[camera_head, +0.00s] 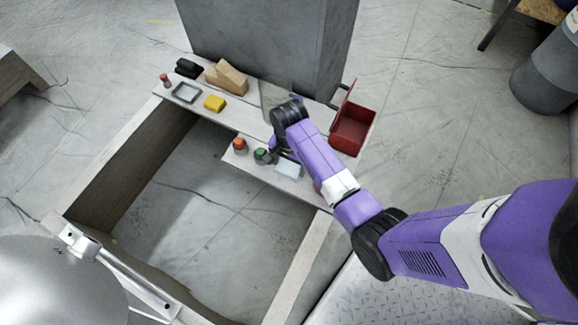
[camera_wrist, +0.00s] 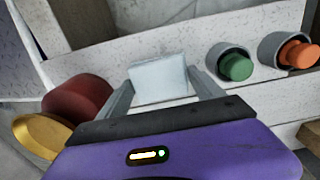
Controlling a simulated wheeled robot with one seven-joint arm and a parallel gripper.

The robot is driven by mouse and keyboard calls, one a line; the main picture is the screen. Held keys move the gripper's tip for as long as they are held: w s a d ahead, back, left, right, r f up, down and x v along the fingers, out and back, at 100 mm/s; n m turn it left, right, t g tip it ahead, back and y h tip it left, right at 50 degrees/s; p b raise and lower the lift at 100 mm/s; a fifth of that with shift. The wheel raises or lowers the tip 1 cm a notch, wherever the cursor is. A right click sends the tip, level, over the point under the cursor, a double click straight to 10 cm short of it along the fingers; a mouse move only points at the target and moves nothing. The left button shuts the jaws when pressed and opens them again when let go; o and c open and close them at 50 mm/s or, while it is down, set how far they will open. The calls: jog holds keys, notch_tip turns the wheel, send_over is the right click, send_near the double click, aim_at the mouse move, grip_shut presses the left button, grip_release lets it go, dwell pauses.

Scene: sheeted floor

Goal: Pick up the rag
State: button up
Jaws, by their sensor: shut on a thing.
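The rag (camera_head: 288,169) is a small pale blue-white folded piece at the front part of the pale board, partly hidden by my arm. In the wrist view the rag (camera_wrist: 158,76) stands between my two grey fingers. My gripper (camera_wrist: 162,88) is shut on it, with one finger against each side. In the head view my gripper (camera_head: 284,156) is mostly hidden by my own wrist. Whether the rag is clear of the board cannot be told.
Green-topped (camera_head: 261,156) and orange-topped (camera_head: 240,145) containers stand left of the rag. A dark red round thing (camera_wrist: 78,100) is close by my left finger. A yellow block (camera_head: 214,103), grey tray (camera_head: 186,92), wooden block (camera_head: 228,78) and open red box (camera_head: 352,130) are farther back.

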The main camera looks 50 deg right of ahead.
aim_at(289, 166)
jog(key=shift+r, duration=0.1)
jog(key=shift+c, duration=0.3)
notch_tip(289, 166, up, 20)
jog(key=p, duration=0.8)
